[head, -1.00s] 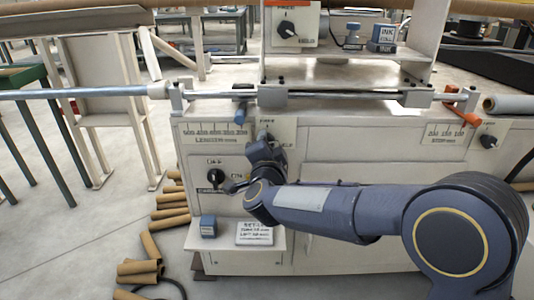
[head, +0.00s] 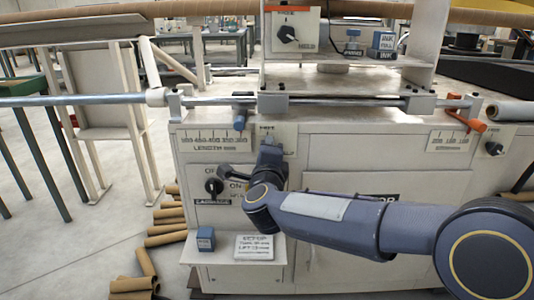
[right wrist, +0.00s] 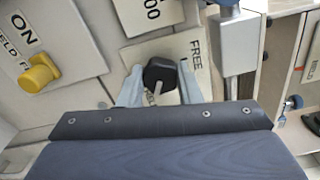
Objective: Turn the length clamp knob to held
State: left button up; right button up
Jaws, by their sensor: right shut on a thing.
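The length clamp knob (right wrist: 160,73) is black and sits on a pale plate (right wrist: 172,47) marked FREE in the right wrist view. My right gripper (right wrist: 160,88) has its two light blue fingers on either side of the knob and is shut on it. In the head view my right gripper (head: 270,155) is at the front panel and covers the knob and most of the lower part of its plate (head: 290,136). My left gripper is not in view.
A black knob (head: 213,187) by an ON mark is left of my gripper. A yellow knob (right wrist: 40,72) shows in the wrist view. A blue-handled part (head: 240,118) hangs just above left. A shelf with a blue box (head: 206,238) and a card (head: 255,247) is below.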

dwell(0.3)
jog(key=o, duration=1)
jog(key=s+p, duration=0.2)
jog(key=s, duration=0.5)
jog(key=shift+s, duration=0.4)
